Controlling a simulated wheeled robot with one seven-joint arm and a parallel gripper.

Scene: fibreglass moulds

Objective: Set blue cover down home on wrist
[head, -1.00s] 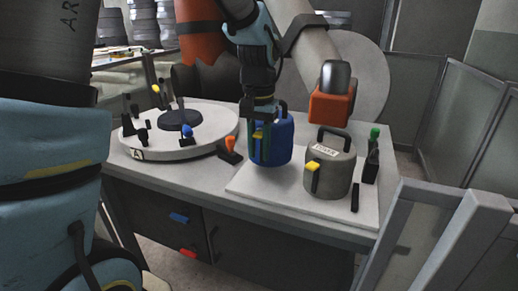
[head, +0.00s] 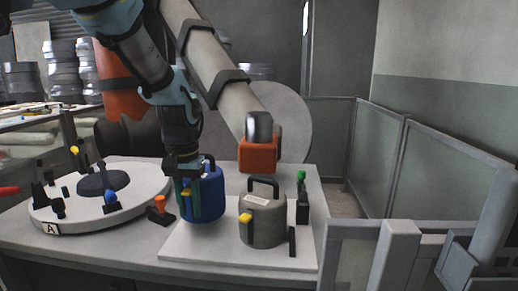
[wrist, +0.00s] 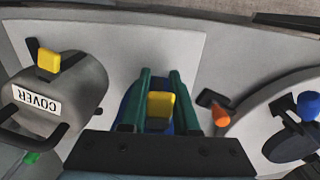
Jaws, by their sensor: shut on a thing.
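The blue cover (head: 212,205) is an upright blue can shape with a handle on top and a yellow tab. It stands at the back left of the pale board, apparently touching it. My gripper (head: 188,208) comes down from above, its green fingers shut on the blue cover. In the wrist view the fingers (wrist: 158,100) lie either side of the yellow tab (wrist: 160,107), with blue body (wrist: 127,104) behind; the grip point is hidden.
A grey cover (head: 265,226), labelled COVER (wrist: 37,101), stands right of the blue one on the pale board (head: 185,251). An orange-topped clamp (head: 159,208) and a round white turntable (head: 140,205) with pegs lie left. A green-knobbed clamp (head: 302,195) stands right.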

